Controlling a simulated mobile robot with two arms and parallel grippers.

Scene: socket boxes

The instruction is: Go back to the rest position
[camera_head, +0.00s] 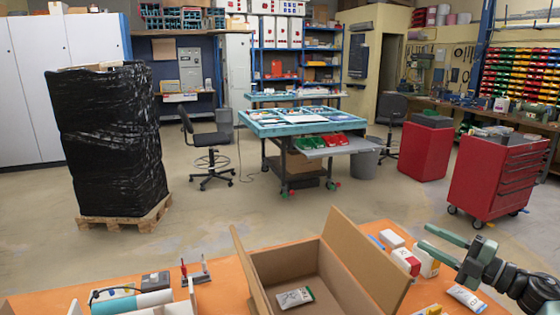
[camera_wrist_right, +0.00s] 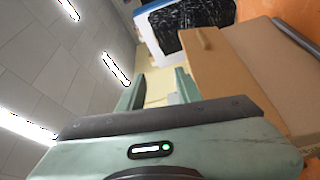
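My right gripper (camera_head: 424,237) reaches in from the right edge, above the right part of the orange table (camera_head: 222,290). Its two green fingers are apart with nothing between them. In the right wrist view the fingers (camera_wrist_right: 158,88) also stand apart and empty. An open cardboard box (camera_head: 345,292) stands on the table to the left of the gripper, apart from it. A small grey and white packet (camera_head: 295,297) lies inside the box. The brown box flap (camera_wrist_right: 225,75) shows in the right wrist view. My left gripper is in neither view.
Right of the box are white and red containers (camera_head: 406,261) and a packet (camera_head: 467,298). At the table's left are a white and teal cylinder (camera_head: 133,303) and small upright tools (camera_head: 195,273). Beyond are a black-wrapped pallet (camera_head: 112,140), a workbench (camera_head: 300,122) and open floor.

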